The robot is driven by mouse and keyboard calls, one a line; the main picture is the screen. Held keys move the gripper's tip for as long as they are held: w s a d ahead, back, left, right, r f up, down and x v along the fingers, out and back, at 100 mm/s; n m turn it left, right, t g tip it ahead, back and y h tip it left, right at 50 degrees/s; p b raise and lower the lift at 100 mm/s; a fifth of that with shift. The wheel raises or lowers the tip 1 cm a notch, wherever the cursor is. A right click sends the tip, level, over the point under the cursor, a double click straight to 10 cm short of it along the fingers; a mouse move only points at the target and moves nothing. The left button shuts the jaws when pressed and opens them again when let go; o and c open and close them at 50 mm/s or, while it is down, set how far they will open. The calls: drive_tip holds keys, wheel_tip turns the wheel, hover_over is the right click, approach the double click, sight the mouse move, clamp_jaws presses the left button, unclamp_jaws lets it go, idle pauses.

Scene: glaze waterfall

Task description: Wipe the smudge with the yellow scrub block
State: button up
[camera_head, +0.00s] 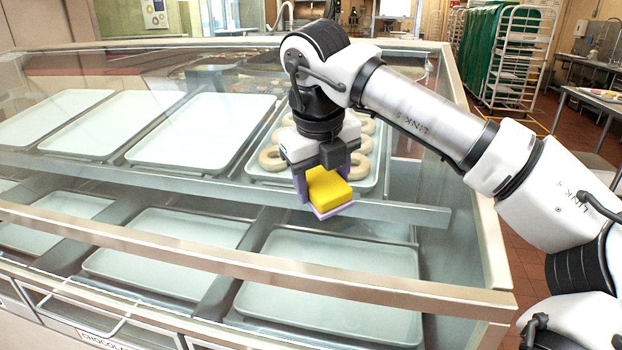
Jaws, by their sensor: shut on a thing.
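The yellow scrub block (329,194) is in my gripper (320,172), near the middle of the head view. My gripper points down and is shut on the block. A lilac layer shows along the block's lower edge, and a lilac strip shows at its left by the finger. The block appears over the glass front of the display case (180,252); I cannot tell whether it touches the glass. I cannot make out the smudge in this view; it may be hidden behind the block or my arm, or too faint.
The case holds several pale trays (203,130) on its upper shelf and more below. Ring-shaped pastries (271,158) lie on the upper right tray, behind my gripper. A wooden rail (200,256) crosses the front. A wheeled rack (515,55) and tiled floor lie at the right.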

sight(292, 192)
drive_tip(key=shift+s+d+b, duration=0.1)
drive_tip(key=shift+s+d, duration=0.2)
drive_tip(key=shift+d, duration=0.6)
drive_tip(key=shift+s+d+b, duration=0.1)
drive_tip(key=shift+s+d, duration=0.2)
drive_tip(key=shift+d, duration=0.55)
drive_tip(key=shift+s+d+b, duration=0.1)
drive_tip(key=shift+s+d, duration=0.2)
drive_tip(key=shift+d, duration=0.6)
drive_tip(key=shift+w+a+f, duration=0.1)
drive_tip(key=shift+w+a, duration=0.5)
drive_tip(key=shift+a, duration=1.15)
drive_tip(key=shift+w+a+r, duration=0.1)
drive_tip(key=shift+w+a, duration=0.45)
drive_tip(key=shift+a, duration=1.2)
drive_tip(key=shift+w+a+f, duration=0.1)
drive_tip(key=shift+w+a, duration=0.5)
drive_tip(key=shift+a, duration=1.15)
drive_tip(key=shift+p+v, duration=1.85)
drive_tip(key=shift+v, duration=1.15)
drive_tip(key=p+v, duration=0.2)
drive_tip(key=v, duration=0.1)
